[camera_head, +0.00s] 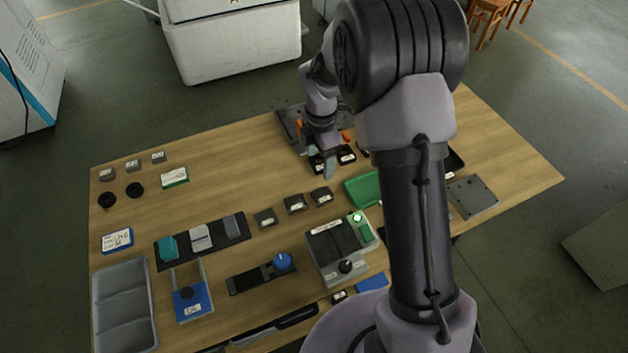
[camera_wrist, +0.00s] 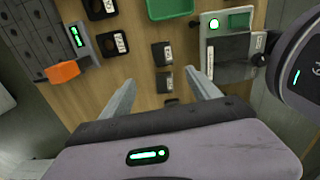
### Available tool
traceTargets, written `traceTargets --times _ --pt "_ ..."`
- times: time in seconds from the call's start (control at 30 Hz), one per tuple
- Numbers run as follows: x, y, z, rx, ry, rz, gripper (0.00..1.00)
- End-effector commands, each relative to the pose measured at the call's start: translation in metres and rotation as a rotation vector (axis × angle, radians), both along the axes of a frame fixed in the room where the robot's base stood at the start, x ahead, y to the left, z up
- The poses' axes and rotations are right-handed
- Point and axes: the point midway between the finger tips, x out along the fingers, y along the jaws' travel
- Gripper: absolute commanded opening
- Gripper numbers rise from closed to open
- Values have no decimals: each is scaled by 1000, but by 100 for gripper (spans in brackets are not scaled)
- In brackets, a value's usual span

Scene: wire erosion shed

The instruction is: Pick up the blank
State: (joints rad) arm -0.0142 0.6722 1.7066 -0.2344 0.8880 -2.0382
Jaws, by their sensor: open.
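I cannot tell which piece is the blank. Several small dark grey blocks with white labels lie on the wooden table, among them one right of centre (camera_head: 322,195), one beside it (camera_head: 294,203) and one further left (camera_head: 265,217). In the wrist view, one block (camera_wrist: 162,53) lies beyond my fingertips and another (camera_wrist: 164,82) appears between my fingers. My gripper (camera_head: 329,168) is over the table, behind this row in the head view. In the wrist view my gripper (camera_wrist: 162,84) is open, with nothing held. Its height above the table is hard to judge.
A dark fixture (camera_wrist: 35,40) with an orange knob (camera_wrist: 62,71) stands beside two black labelled blocks. A grey device (camera_head: 335,250) with a green light and a green tray (camera_head: 362,190) are near my arm. A grey bin (camera_head: 122,305) stands front left. The table's left middle is fairly clear.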

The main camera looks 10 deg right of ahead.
Motion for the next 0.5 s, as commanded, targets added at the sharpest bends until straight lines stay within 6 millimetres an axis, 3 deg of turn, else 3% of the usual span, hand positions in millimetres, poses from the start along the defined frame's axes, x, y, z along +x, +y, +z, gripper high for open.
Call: traceTargets --times 0.03,0.2,0.3,0.5 --pt "-1 0 -24 0 4 0 71" --pt "-2 0 -74 0 4 -3 71" --pt "-2 0 -92 0 2 -4 71" --pt "-3 -2 -110 0 2 -4 71"
